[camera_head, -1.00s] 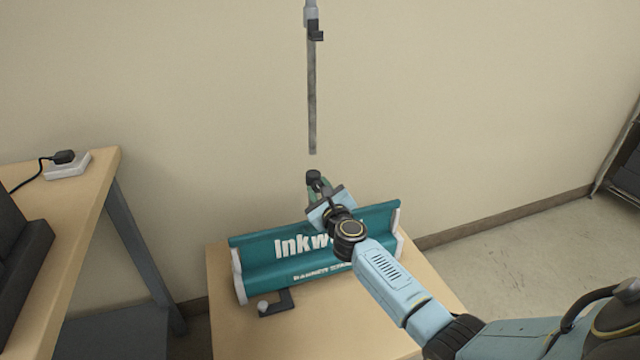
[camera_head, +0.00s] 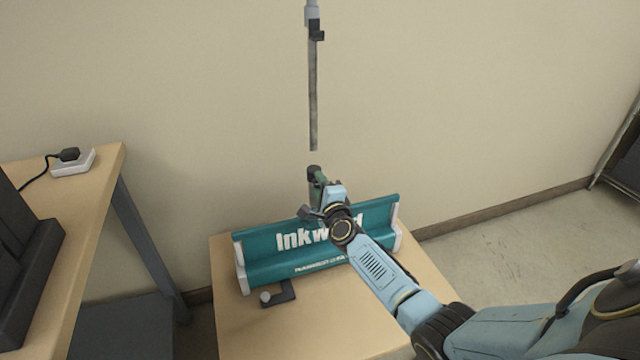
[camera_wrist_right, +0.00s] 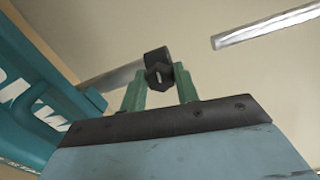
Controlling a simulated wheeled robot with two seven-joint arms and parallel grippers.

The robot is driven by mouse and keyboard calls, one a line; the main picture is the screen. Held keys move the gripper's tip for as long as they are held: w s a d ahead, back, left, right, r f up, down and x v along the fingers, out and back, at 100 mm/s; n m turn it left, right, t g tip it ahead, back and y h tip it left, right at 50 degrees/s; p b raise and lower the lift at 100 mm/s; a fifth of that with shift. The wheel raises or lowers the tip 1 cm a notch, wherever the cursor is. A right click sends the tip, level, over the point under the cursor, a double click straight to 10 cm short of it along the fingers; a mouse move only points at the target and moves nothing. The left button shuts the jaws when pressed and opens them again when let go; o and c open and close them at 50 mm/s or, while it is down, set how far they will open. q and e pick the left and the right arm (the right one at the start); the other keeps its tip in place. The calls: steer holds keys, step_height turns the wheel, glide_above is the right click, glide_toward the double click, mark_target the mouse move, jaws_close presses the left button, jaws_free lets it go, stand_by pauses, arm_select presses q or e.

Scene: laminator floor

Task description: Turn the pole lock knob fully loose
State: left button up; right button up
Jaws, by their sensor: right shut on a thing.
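The pole lock knob (camera_wrist_right: 158,77) is a small black lobed knob with a pale mark, on a dark collar (camera_head: 313,171) at the top of the lower grey pole (camera_wrist_right: 110,78). My right gripper (camera_head: 317,184) is at the collar, above the teal banner stand (camera_head: 262,268). In the right wrist view its two green fingers (camera_wrist_right: 160,72) stand on either side of the knob and are shut on it. In the head view the knob is hidden by the gripper. The upper pole (camera_head: 313,100) hangs above, apart from the collar. My left gripper is not in view.
A desk (camera_head: 85,200) with a white socket block (camera_head: 73,162) is at left. The wall is close behind; floor is clear at right.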

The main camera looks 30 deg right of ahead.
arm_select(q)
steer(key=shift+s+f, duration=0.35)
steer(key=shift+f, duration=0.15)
arm_select(e)
steer(key=shift+n, duration=0.9)
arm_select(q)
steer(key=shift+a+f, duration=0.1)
arm_select(e)
steer(key=o, duration=0.9)
steer(key=shift+o, duration=0.2)
steer(key=shift+s, duration=0.15)
steer(key=p+v, duration=0.2)
steer(key=v, duration=0.2)
steer(key=shift+s+a+p, duration=0.1)
steer(key=shift+s+p, duration=0.25)
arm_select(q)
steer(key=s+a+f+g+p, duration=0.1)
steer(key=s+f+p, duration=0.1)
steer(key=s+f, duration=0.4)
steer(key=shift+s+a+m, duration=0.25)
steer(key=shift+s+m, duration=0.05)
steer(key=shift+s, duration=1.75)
arm_select(e)
steer(key=v, duration=0.8)
steer(key=shift+s, duration=0.25)
